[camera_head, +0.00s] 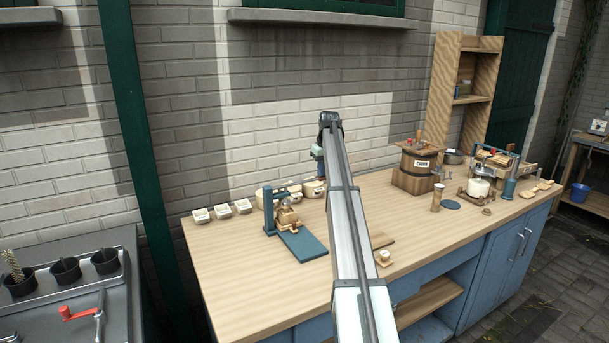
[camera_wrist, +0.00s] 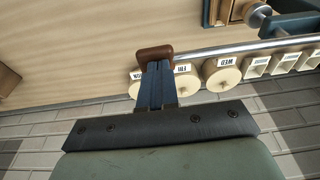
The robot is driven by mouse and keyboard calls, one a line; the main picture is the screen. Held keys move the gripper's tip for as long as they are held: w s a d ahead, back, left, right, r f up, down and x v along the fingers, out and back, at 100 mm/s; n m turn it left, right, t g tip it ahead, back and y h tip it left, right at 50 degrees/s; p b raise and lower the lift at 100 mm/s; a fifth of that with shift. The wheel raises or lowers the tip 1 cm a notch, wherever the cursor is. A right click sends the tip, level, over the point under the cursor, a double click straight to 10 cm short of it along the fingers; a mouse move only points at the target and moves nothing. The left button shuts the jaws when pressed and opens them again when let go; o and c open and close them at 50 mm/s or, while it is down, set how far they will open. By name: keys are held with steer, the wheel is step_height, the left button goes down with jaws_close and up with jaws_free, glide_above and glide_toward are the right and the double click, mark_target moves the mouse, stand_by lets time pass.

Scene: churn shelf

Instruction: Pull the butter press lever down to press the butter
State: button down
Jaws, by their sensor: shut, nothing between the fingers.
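The butter press (camera_head: 268,212) has a blue frame and a wooden block and stands on the left half of the bench. Its blue frame shows at the top right of the wrist view (camera_wrist: 292,25). In the wrist view a metal lever rod runs leftward to a brown wooden handle (camera_wrist: 155,52). My gripper (camera_wrist: 156,66) is shut and empty, its fingertips overlapping this handle in the picture. I cannot tell whether they touch. In the head view my arm hides most of the gripper and the handle.
Labelled cream jars (camera_wrist: 222,76) stand along the wall edge. Small white dishes (camera_head: 222,212) are to their left. A wooden churn (camera_head: 415,168) stands right of my arm, with a scale-like device and tools (camera_head: 480,187) further right. The front left of the bench is clear.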

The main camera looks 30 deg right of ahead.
steer(key=shift+s+f, duration=0.1)
steer(key=shift+f, duration=1.45)
stand_by(4.0)
step_height(320, 180, up, 12)
steer(key=shift+r, duration=0.15)
stand_by(1.8)
